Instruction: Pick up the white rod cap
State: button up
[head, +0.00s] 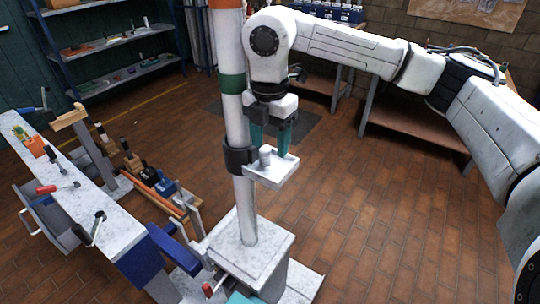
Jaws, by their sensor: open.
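A small white cylinder, which looks like the white rod cap (265,155), stands upright on a small white tray (284,173). The tray is fixed to the mast (246,212) by a dark collar (237,160). My gripper (271,148) points down over the tray with its two teal fingers open. The fingertips are low, one on each side of the cap in the picture. I cannot tell whether they touch the cap or the tray.
The mast rises from a white block (262,258). At left is a long white bench (70,195) with hand tools and a small plant pot (35,146). Shelves (110,45) and wooden tables (415,124) stand behind. The brick floor at right is clear.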

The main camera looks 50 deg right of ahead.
aim_at(269, 156)
notch_tip(269, 156, down, 4)
jog(key=shift+w+f+p, duration=0.1)
jog(key=shift+p, duration=0.2)
jog(key=shift+c, duration=0.2)
grip_shut()
